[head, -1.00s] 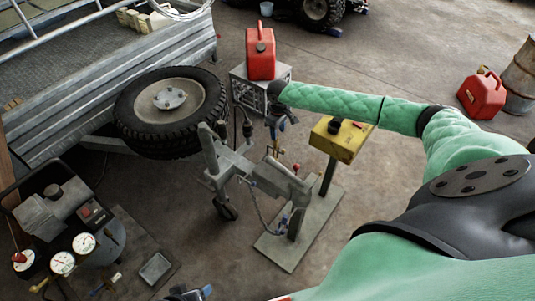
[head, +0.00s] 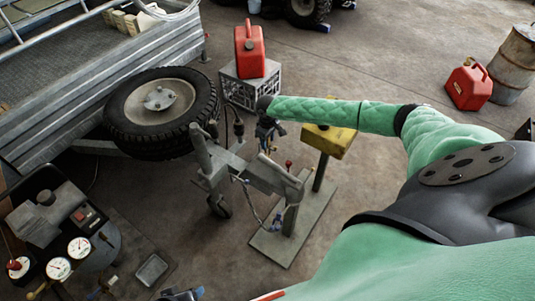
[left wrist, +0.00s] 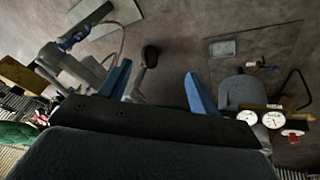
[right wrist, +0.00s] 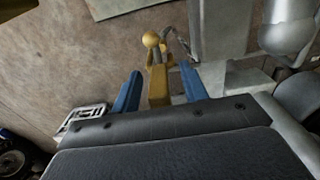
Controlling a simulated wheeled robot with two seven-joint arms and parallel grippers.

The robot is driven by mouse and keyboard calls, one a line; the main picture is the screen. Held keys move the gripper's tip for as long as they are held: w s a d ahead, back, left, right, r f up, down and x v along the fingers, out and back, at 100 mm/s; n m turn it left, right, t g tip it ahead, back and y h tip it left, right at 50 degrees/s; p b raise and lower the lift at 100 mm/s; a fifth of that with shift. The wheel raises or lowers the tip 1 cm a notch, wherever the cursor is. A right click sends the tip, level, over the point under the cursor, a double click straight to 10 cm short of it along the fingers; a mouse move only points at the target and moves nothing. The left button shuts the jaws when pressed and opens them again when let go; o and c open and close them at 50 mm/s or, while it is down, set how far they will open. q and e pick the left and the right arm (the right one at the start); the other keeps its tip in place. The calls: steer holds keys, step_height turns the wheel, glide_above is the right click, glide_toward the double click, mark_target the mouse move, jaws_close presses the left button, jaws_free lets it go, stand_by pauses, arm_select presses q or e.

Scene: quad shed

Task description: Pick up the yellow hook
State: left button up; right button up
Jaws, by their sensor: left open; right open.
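The yellow hook (right wrist: 158,84) shows in the right wrist view as an upright yellow piece with a rounded knob at its top. It appears between the two blue fingers of my right gripper (right wrist: 160,88), with gaps on both sides. I cannot tell how deep it sits between them. In the head view my right gripper (head: 268,132) hangs beside the grey trailer coupling; the hook is too small there to make out clearly. My left gripper (left wrist: 158,88) is open and empty above the floor. Its tip shows at the bottom edge of the head view (head: 184,294).
A yellow box on a post (head: 328,141) stands right of my right gripper. A spare wheel (head: 160,110) and a red can (head: 249,50) on a grey crate (head: 250,88) are behind. Gauges (head: 68,258) sit lower left.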

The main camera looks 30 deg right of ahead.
jaws_close()
